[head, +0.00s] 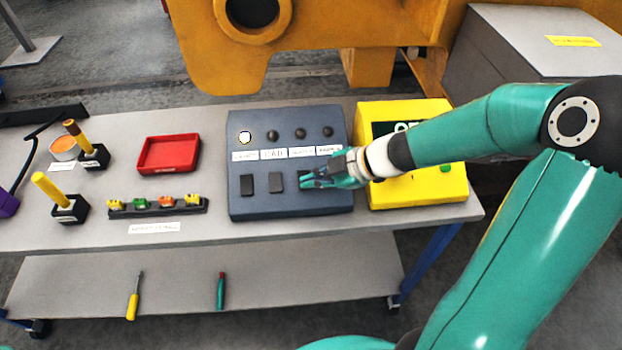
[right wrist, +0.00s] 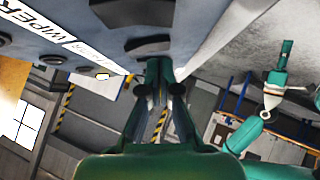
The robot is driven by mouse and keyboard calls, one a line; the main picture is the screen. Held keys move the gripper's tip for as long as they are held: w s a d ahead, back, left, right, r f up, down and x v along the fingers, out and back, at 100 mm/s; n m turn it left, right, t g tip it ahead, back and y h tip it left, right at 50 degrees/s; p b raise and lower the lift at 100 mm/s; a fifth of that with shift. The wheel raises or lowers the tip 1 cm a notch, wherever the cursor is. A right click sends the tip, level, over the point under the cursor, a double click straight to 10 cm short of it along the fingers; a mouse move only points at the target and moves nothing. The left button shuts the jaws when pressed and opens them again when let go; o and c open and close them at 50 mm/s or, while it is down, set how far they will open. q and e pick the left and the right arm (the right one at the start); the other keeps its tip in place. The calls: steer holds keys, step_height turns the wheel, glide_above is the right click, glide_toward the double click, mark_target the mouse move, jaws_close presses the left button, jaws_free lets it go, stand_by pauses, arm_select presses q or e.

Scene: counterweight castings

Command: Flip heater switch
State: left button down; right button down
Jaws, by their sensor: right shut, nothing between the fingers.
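A dark blue-grey switch panel (head: 290,215) stands on the bench. It has a row of round lamps, white labels and a row of dark rocker switches (head: 276,182). The leftmost lamp (head: 245,137) glows white; the other lamps are dark. My right gripper (head: 304,180) is shut and empty, its fingertips over the right part of the switch row. It hides the switches there, so the heater switch cannot be made out. In the right wrist view my right fingers (right wrist: 160,75) point at the panel, near the WIPER label (right wrist: 40,35). My left gripper (right wrist: 284,58) appears small there, its jaws unclear.
A yellow box (head: 415,190) stands right of the panel, under my right forearm. A red tray (head: 168,154), a black strip with several small coloured pieces (head: 157,208) and yellow-handled levers (head: 50,190) are to the left. Screwdrivers (head: 134,297) lie on the lower shelf.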

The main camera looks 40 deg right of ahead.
steer(key=shift+r, duration=0.25)
steer(key=shift+s+a+r+p, duration=0.2)
steer(key=shift+r+p, duration=0.25)
steer(key=shift+p, duration=0.2)
steer(key=s+a+p+v, duration=0.1)
steer(key=p+v, duration=0.3)
steer(key=v, duration=0.7)
steer(key=shift+s+a+r, duration=0.35)
steer(key=shift+s+a, duration=0.1)
steer(key=shift+s, duration=0.1)
steer(key=shift+a, duration=0.15)
